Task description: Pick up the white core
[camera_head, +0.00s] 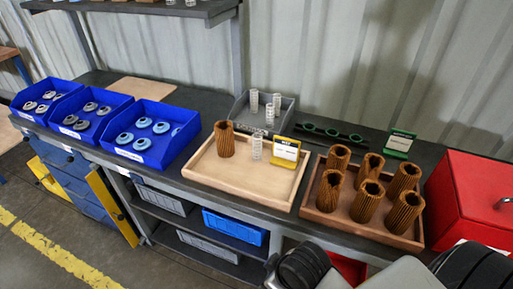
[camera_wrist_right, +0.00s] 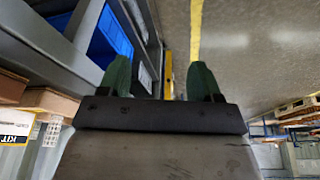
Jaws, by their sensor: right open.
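A white perforated core (camera_head: 257,147) stands upright on the light wooden tray (camera_head: 222,181), between a brown pleated filter (camera_head: 225,139) and a yellow-and-white sign (camera_head: 286,152). Three similar white cores (camera_head: 254,100) stand in a grey bin (camera_head: 238,112) behind the tray. A white core (camera_wrist_right: 52,133) also shows at the left edge of the right wrist view, beside the KIT sign (camera_wrist_right: 14,128). My right gripper (camera_wrist_right: 160,80) is open, its green fingers apart with nothing between them. It points at the floor alongside the bench, away from the cores. My left gripper is not in view.
A brown tray (camera_head: 312,214) with several pleated filters stands right of the light tray. A red box (camera_head: 474,200) is at the right end. Blue bins (camera_head: 152,134) with rings stand left. A dark holder with green rings (camera_head: 330,131) lies behind.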

